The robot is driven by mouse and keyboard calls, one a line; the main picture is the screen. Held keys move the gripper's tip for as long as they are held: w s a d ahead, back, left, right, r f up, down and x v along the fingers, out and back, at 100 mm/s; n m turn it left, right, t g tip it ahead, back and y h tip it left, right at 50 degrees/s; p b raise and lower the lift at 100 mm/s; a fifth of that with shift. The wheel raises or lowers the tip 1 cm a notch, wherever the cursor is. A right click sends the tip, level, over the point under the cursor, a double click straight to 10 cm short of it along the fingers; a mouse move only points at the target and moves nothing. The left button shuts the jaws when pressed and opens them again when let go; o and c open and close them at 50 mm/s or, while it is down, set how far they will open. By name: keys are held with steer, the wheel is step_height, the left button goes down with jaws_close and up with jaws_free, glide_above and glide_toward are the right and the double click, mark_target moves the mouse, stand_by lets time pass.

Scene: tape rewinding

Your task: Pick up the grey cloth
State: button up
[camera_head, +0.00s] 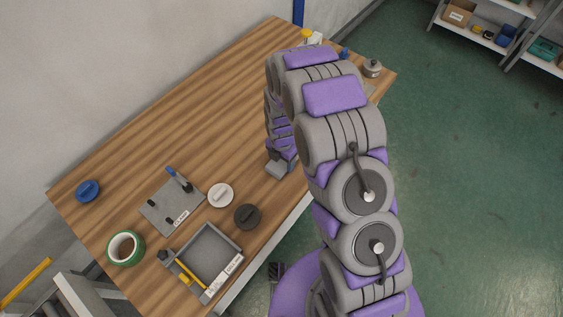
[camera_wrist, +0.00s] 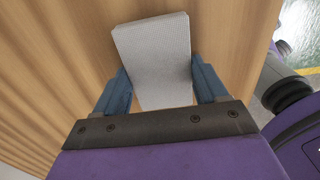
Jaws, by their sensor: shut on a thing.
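The grey cloth (camera_wrist: 155,50) is a pale grey, finely textured folded rectangle in the wrist view, between my blue fingers. My gripper (camera_wrist: 161,82) is shut on it, with a finger on each side. In the head view the cloth (camera_head: 276,170) shows as a small grey piece below my gripper (camera_head: 284,163), near the table's right edge. My arm hides part of the area around it. I cannot tell whether the cloth touches the table.
The wooden table (camera_head: 180,115) also holds a grey plate with pegs (camera_head: 165,212), a white disc (camera_head: 220,194), a black disc (camera_head: 247,217), a grey tray (camera_head: 212,253), a green tape roll (camera_head: 112,252) and a blue disc (camera_head: 88,190). The table's back left is clear.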

mark_target(282, 163)
steer(key=c, duration=0.4)
steer(key=shift+r, duration=0.1)
steer(key=shift+r, duration=0.6)
steer(key=shift+s+d+r+p, duration=0.1)
steer(key=shift+s+r+p, duration=0.15)
steer(key=shift+r, duration=0.35)
steer(key=shift+s+d+r+p, duration=0.15)
steer(key=shift+r+p, duration=0.2)
steer(key=shift+r, duration=0.25)
steer(key=s+d, duration=0.1)
steer(key=s, duration=0.3)
steer(key=s+d+p, duration=0.1)
steer(key=s+d, duration=0.1)
steer(key=s, duration=0.3)
steer(key=s+d+r+p, duration=0.1)
steer(key=s, duration=0.4)
steer(key=shift+s+d+r, duration=0.1)
steer(key=shift+s+d, duration=0.1)
steer(key=shift+s, duration=0.05)
